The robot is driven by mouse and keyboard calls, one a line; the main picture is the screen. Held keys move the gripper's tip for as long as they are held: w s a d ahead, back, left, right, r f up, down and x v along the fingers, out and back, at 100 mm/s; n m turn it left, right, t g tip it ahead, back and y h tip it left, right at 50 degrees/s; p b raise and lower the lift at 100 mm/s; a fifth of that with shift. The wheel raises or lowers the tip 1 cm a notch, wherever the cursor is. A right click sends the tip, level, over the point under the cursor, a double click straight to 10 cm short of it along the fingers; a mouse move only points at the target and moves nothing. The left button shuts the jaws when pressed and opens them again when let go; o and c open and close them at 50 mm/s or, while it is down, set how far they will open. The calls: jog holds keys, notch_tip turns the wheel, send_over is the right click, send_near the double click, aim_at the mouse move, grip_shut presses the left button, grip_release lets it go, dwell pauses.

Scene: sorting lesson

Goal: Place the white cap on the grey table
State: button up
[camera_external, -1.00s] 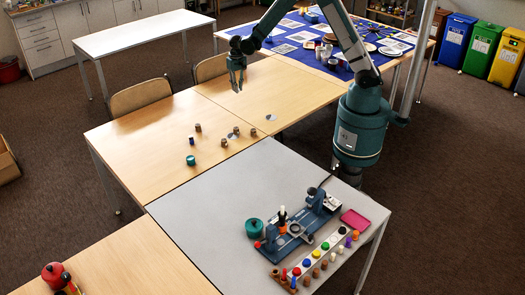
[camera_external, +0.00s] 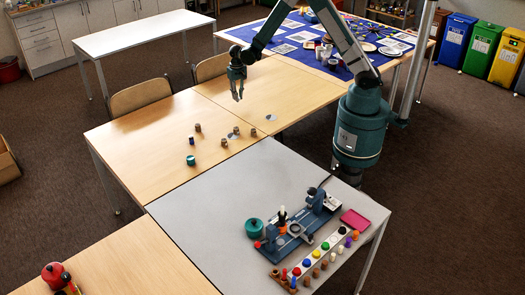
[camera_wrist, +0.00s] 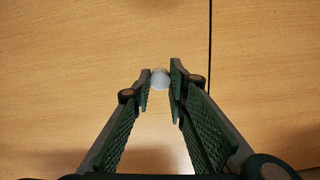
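My gripper (camera_external: 237,97) hangs above the wooden table (camera_external: 160,130), near its back edge. In the wrist view my gripper (camera_wrist: 160,77) has its two fingertips close together on either side of a small round white cap (camera_wrist: 160,79). The cap appears pinched between them, clear of the table. It is too small to make out in the external view. The grey table (camera_external: 185,215) stands in front of the wooden one, and its left part is bare.
The grey table carries a blue-grey fixture (camera_external: 295,233), a teal pot (camera_external: 254,228), a pink tray (camera_external: 355,219) and a strip of coloured pieces (camera_external: 325,246). Several small cylinders (camera_external: 197,127) and a teal one (camera_external: 190,160) stand on the wooden table.

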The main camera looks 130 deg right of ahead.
jog(key=shift+f, duration=1.85)
jog(key=shift+f+b, duration=0.15)
jog(key=shift+b, duration=0.2)
jog(key=o, duration=0.6)
jog(key=shift+c, duration=0.2)
jog(key=shift+o, duration=0.2)
jog(key=shift+r+p, duration=0.75)
jog(key=shift+r, duration=5.4)
